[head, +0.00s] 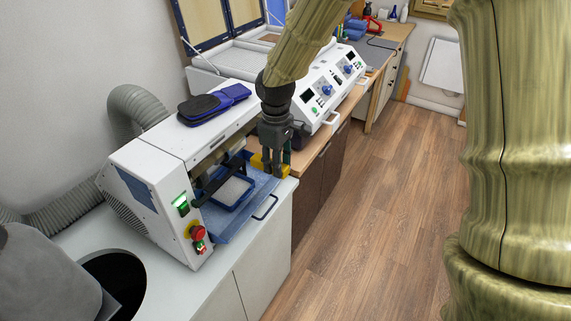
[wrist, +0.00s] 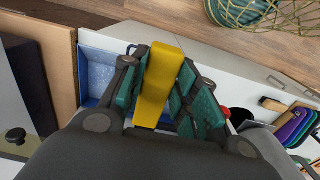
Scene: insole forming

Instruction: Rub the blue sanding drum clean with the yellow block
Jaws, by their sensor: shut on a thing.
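My gripper (head: 273,164) is at the front right of the white sanding machine (head: 152,152) in the head view, pointing down. It is shut on the yellow block (head: 257,163). In the wrist view the yellow block (wrist: 158,84) is clamped between the green finger pads, its long side running away from the palm. The blue sanding drum cannot be made out in either view; the machine's opening is partly covered by a dark bar and my gripper. I cannot tell whether the block touches anything on the machine.
A blue tray (head: 228,229) juts from the machine's front. A red stop button (head: 197,233) and a lit green switch (head: 182,206) are on its near face. Blue-black insoles (head: 214,103) lie on top. A white control unit (head: 322,92) stands behind. The wooden floor (head: 374,205) at right is clear.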

